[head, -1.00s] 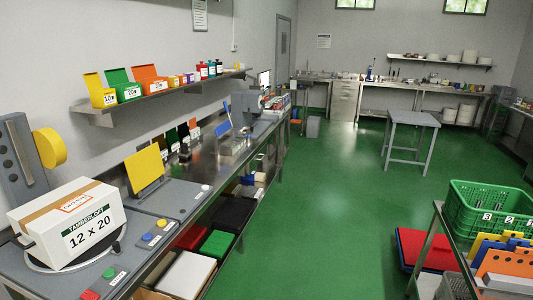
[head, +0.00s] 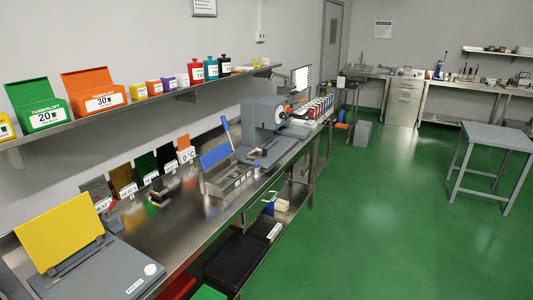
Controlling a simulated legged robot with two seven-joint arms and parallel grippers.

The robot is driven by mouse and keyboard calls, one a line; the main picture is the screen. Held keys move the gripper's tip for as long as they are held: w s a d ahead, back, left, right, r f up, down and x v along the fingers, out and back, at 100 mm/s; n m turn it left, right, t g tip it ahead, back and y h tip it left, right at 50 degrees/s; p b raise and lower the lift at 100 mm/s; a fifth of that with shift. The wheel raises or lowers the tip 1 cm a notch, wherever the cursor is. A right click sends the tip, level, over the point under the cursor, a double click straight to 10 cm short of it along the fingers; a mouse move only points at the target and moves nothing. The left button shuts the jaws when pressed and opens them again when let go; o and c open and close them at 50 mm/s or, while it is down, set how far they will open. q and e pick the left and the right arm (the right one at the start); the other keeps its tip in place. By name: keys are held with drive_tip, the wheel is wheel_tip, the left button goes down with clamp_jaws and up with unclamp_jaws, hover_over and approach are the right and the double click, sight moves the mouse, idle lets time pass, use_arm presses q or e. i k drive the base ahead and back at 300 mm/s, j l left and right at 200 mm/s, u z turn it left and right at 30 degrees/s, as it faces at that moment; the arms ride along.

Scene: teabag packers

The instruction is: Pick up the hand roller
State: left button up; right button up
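I cannot make out a hand roller for certain. A small dark tool with a pale part (head: 166,187) sits on the steel bench (head: 185,215) in front of the sample boards, too small to identify. A blue upright tool (head: 438,66) stands on the far bench, also too small to identify. Neither of my grippers is in view.
A yellow-lidded grey device (head: 60,230), a blue-handled sealer (head: 222,170) and a grey machine (head: 265,128) stand on the bench. A wall shelf (head: 185,92) with boxes hangs above. A grey table (head: 495,138) stands at right. The green floor (head: 370,225) between is clear.

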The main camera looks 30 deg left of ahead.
sight(158, 189)
drive_tip(key=i+u, duration=0.1)
drive_tip(key=i, duration=0.55)
drive_tip(key=i+u, duration=0.15)
drive_tip(key=i, duration=0.55)
drive_tip(key=i+l+u, duration=0.1)
drive_tip(key=i, duration=0.55)
drive_tip(key=l, duration=0.05)
